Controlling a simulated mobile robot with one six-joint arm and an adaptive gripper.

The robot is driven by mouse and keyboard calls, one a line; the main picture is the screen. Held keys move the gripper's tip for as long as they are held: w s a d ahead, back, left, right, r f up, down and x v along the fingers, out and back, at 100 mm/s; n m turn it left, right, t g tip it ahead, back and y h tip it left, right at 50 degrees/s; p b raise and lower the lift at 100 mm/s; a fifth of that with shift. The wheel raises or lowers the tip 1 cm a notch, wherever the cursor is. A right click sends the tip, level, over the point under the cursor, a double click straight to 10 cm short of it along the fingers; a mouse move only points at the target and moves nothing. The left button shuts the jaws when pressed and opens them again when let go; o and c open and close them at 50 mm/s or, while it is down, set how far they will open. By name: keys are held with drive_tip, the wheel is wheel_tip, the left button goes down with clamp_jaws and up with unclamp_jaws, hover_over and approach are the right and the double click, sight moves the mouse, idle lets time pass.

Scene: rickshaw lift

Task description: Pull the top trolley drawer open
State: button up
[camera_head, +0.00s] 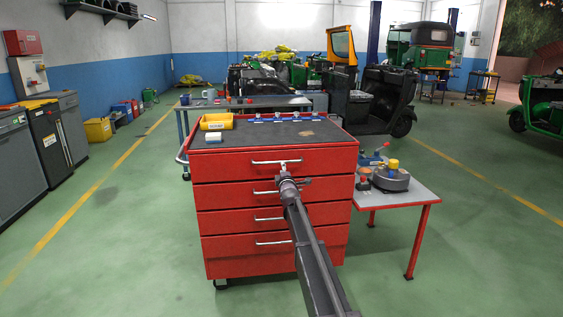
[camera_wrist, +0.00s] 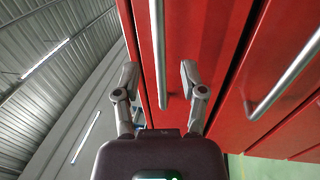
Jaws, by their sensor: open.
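The red trolley (camera_head: 230,225) stands in the middle of the head view with several drawers stacked in its front. The top drawer (camera_head: 222,168) looks flush with the front. Its silver bar handle (camera_head: 262,162) also shows in the wrist view (camera_wrist: 158,40). My gripper (camera_head: 285,168) is in front of that handle, with my arm partly covering the lower drawers. In the wrist view my gripper (camera_wrist: 159,80) is open, with one finger on each side of the handle's near end. I cannot tell whether either finger touches it.
The second drawer's handle (camera_wrist: 285,78) is close to the right in the wrist view. The trolley top holds a yellow bin (camera_head: 216,121) and small items. A red-legged side table (camera_head: 410,195) with tools stands at the right. Green floor (camera_head: 120,240) is clear at the left.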

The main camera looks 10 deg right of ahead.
drive_tip(key=shift+w+r+p, duration=0.15)
drive_tip(key=shift+w+r, duration=0.05)
drive_tip(key=shift+w, duration=0.7)
drive_tip(key=shift+w+r+p, duration=0.1)
drive_tip(key=shift+w+r, duration=0.05)
drive_tip(key=shift+w, duration=0.8)
drive_tip(key=shift+w+r+p, duration=0.15)
drive_tip(key=shift+w+r, duration=0.05)
drive_tip(key=shift+w, duration=0.7)
